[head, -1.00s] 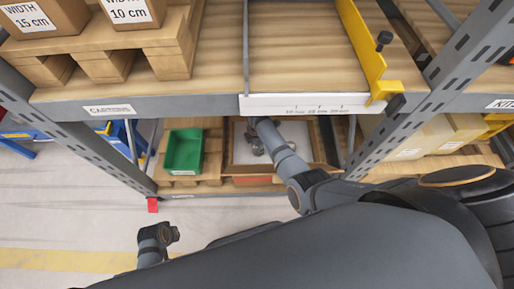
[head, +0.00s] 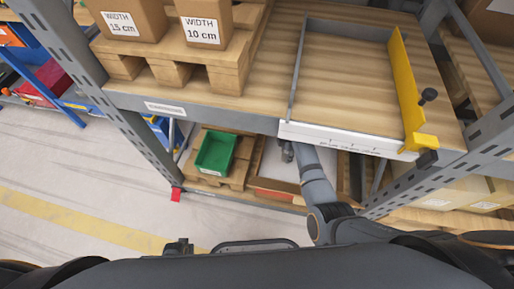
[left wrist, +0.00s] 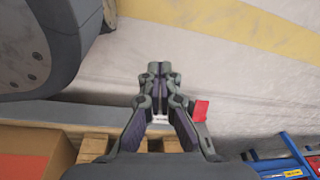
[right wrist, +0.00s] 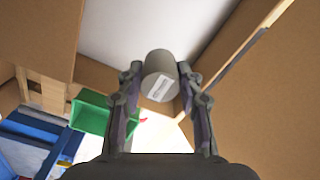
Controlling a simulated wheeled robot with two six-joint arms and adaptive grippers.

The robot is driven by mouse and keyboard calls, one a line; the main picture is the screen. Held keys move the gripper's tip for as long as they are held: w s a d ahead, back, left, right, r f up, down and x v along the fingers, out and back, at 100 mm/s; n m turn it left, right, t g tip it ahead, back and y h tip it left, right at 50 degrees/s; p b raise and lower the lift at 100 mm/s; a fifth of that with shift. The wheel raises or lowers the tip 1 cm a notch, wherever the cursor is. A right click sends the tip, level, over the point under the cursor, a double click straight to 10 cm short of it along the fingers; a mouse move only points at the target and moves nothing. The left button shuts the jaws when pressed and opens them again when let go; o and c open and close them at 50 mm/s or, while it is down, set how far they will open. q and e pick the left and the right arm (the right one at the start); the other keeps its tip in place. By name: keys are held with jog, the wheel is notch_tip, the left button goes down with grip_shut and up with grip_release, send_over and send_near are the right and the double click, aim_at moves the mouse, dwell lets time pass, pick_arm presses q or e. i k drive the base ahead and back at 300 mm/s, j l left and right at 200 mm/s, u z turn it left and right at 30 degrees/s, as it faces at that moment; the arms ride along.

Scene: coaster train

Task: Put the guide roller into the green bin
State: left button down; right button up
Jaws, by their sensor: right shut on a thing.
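The guide roller (right wrist: 160,78) is a grey cylinder with a white label. In the right wrist view it sits between the fingertips of my right gripper (right wrist: 158,88), which is shut on it. In the head view my right gripper (head: 287,153) is under the upper shelf's front edge, right of the green bin, and the roller is hard to make out. The green bin (head: 214,154) stands open on the lower shelf; it also shows at the left of the right wrist view (right wrist: 89,113). My left gripper (left wrist: 153,75) has its fingertips together and empty, away from the shelf.
A cardboard box (right wrist: 285,80) with a pale floor surrounds the roller's area, right of the bin. The upper shelf (head: 215,113) overhangs both. A white measuring strip (head: 345,138) and a yellow guide (head: 408,90) are on it. A rack post (head: 110,95) stands at left.

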aim_at(218, 157)
jog(key=i+j, duration=0.15)
jog(key=j, duration=0.2)
jog(key=i+j, duration=0.1)
jog(key=j, duration=0.3)
jog(key=i+j, duration=0.15)
jog(key=j, duration=0.2)
jog(key=i+j, duration=0.15)
jog(key=j, duration=0.2)
